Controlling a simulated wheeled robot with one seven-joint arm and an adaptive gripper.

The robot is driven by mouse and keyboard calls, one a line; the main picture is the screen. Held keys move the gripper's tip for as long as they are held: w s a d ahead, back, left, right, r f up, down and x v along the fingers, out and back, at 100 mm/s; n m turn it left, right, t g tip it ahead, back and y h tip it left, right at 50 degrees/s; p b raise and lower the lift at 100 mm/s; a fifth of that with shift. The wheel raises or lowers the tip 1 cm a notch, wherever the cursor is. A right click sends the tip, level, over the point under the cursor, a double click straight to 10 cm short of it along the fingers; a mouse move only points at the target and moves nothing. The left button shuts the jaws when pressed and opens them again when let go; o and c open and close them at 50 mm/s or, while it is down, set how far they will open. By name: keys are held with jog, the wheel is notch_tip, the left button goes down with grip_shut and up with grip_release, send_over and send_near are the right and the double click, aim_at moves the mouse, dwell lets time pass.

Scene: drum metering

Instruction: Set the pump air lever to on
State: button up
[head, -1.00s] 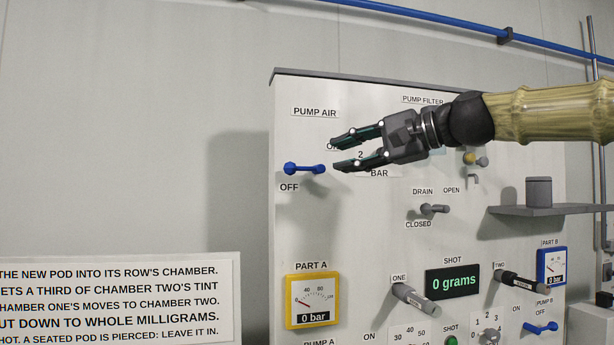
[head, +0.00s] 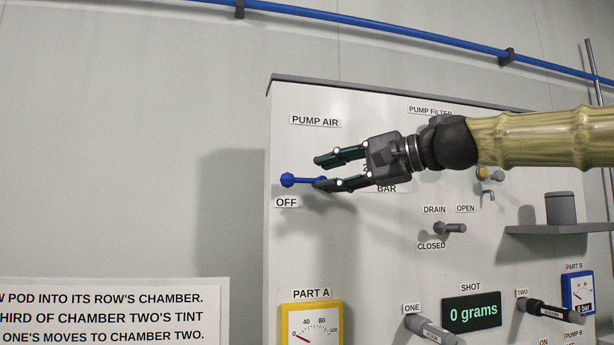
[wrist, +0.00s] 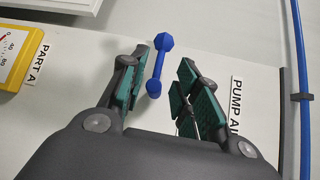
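The blue pump air lever (head: 300,180) sits on the upper left of the white panel. It points left, with its knob just above the OFF label (head: 286,202). My gripper (head: 318,172) is at the lever's right, pivot end in the head view, where its lower finger overlaps that end. In the wrist view the lever (wrist: 158,62) shows between and beyond the fingers of my open gripper (wrist: 158,85). No grip on it is visible; I cannot tell whether a finger touches it. The ON label is hidden behind my gripper.
Below are the yellow Part A gauge (head: 312,325), the drain lever (head: 450,228) and the shot display (head: 472,312). A grey shelf (head: 560,230) juts out at the right. A blue pipe (head: 400,33) runs above the panel.

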aim_at(305, 179)
jog(key=p+x, duration=0.1)
jog(key=x, duration=0.4)
jog(key=shift+w+a+f, duration=0.1)
jog(key=shift+w+a, duration=0.1)
jog(key=shift+a, duration=0.1)
jog(key=shift+c, duration=0.2)
grip_shut()
jog(key=shift+d, duration=0.1)
jog(key=shift+s+d, duration=0.1)
